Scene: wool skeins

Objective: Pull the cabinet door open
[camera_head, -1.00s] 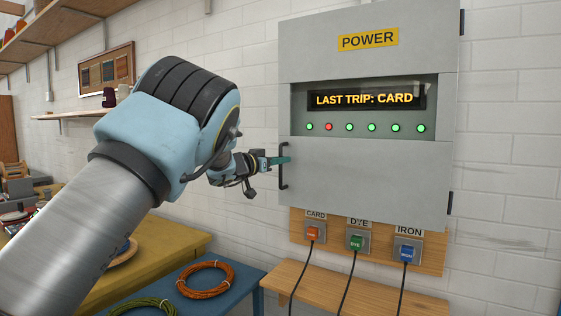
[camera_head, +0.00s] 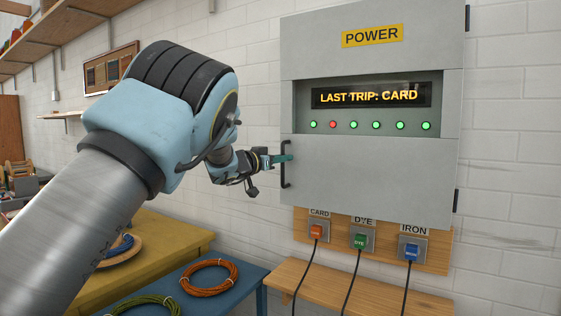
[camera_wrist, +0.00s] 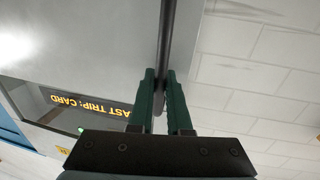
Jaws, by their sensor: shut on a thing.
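The grey power cabinet's door (camera_head: 365,178) has hinges along its right edge and a dark vertical bar handle (camera_head: 286,184) near its left edge. The door looks flush with the cabinet; I cannot tell if there is a small gap. My gripper (camera_head: 288,158) is shut on the upper part of the handle. In the wrist view, the green fingers of my gripper (camera_wrist: 164,98) stand on either side of the dark handle (camera_wrist: 166,45), with the grey door (camera_wrist: 90,30) beside it. The fingertips' contact is partly hidden.
The display (camera_head: 371,95) reads "LAST TRIP: CARD" above a row of lights, one red. Below the cabinet, plugs with cables sit on a wooden board (camera_head: 336,230) above a wooden bench (camera_head: 340,290). A blue table (camera_head: 238,262) holds orange and green coils.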

